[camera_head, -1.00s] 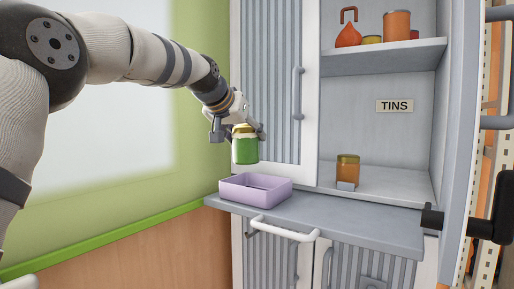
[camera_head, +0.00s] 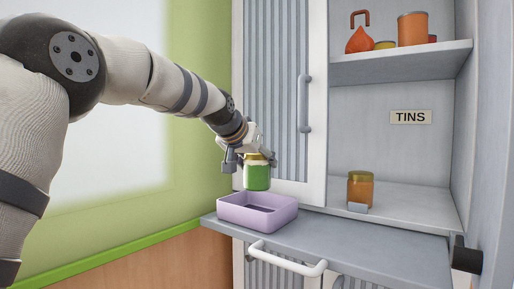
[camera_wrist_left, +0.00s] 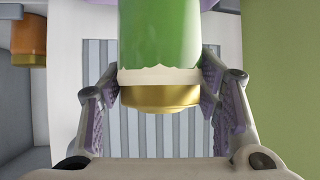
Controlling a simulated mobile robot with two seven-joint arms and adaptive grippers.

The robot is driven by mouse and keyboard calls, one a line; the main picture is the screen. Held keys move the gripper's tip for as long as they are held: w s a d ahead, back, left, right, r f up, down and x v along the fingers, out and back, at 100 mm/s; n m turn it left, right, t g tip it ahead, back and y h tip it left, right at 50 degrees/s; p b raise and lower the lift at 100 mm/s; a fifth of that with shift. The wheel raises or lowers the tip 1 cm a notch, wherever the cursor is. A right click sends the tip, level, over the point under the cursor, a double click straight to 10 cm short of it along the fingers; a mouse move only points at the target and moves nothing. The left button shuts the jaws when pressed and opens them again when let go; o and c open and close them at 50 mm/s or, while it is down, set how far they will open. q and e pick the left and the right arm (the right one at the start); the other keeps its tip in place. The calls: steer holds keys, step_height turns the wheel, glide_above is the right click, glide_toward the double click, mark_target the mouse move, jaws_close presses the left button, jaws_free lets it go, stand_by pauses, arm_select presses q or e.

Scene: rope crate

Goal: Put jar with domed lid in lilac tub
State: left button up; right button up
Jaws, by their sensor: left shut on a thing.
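The jar with a domed lid (camera_head: 257,176) has a green body, a pale band and a gold lid. It hangs upright from my left gripper (camera_head: 247,160), just above the back of the lilac tub. In the left wrist view the jar (camera_wrist_left: 160,40) sits with its gold lid between the two finger pads of the left gripper (camera_wrist_left: 160,92). The lilac tub (camera_head: 245,215) stands on the cupboard's grey ledge, and the part of its inside that shows is empty. My right gripper is not in view.
An orange-brown jar (camera_head: 361,190) stands on the lower shelf behind a small grey block. An upper shelf (camera_head: 400,62) holds a red-orange flask and several tins. A ribbed cupboard door (camera_head: 280,90) stands just behind the gripper. The ledge (camera_head: 360,232) right of the tub is clear.

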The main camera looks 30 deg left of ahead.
mark_target(257, 189)
arm_select(q)
steer(key=shift+f, duration=3.1)
steer(key=shift+f, duration=0.45)
steer(key=o, duration=1.6)
steer(key=shift+o, duration=0.2)
steer(key=shift+f, duration=0.15)
step_height(257, 189, up, 10)
